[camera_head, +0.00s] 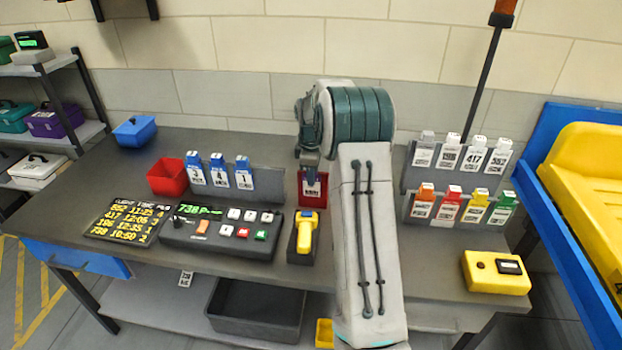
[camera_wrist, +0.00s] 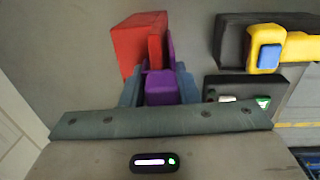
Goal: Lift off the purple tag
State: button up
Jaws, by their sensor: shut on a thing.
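The purple tag (camera_wrist: 161,88) is between the two blue-grey fingers of my gripper (camera_wrist: 158,76) in the wrist view, and the fingers are shut on it. A red holder (camera_wrist: 132,45) is directly beyond the tag. The tag overlaps it in the picture; I cannot tell whether they touch. In the head view my gripper (camera_head: 310,169) points down at the red holder (camera_head: 313,196), which has a dark label-like patch on its front. The tag is hard to make out there, mostly hidden by the gripper.
A yellow scanner (camera_head: 306,231) in a dark cradle and a button console (camera_head: 222,233) are close by. Racks of blue tags (camera_head: 219,172) and coloured tags (camera_head: 447,208) flank my arm. A red bin (camera_head: 167,178) is at left, a yellow box (camera_head: 496,272) at right.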

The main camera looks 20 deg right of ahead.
jog(key=shift+r, duration=0.1)
jog(key=r, duration=0.4)
jog(key=r+b, duration=0.1)
jog(key=r, duration=0.2)
jog(key=shift+s+a+r, duration=0.1)
jog(key=shift+s+a, duration=0.1)
jog(key=shift+s, duration=0.1)
jog(key=s+a+b, duration=0.3)
jog(key=s+a, duration=0.5)
jog(key=s, duration=0.3)
jog(key=shift+s+f, duration=0.2)
jog(key=shift+s, duration=0.05)
jog(key=shift+d+r, duration=0.1)
notch_tip(320, 180, up, 6)
jog(key=p, duration=0.5)
jog(key=shift+r, duration=0.15)
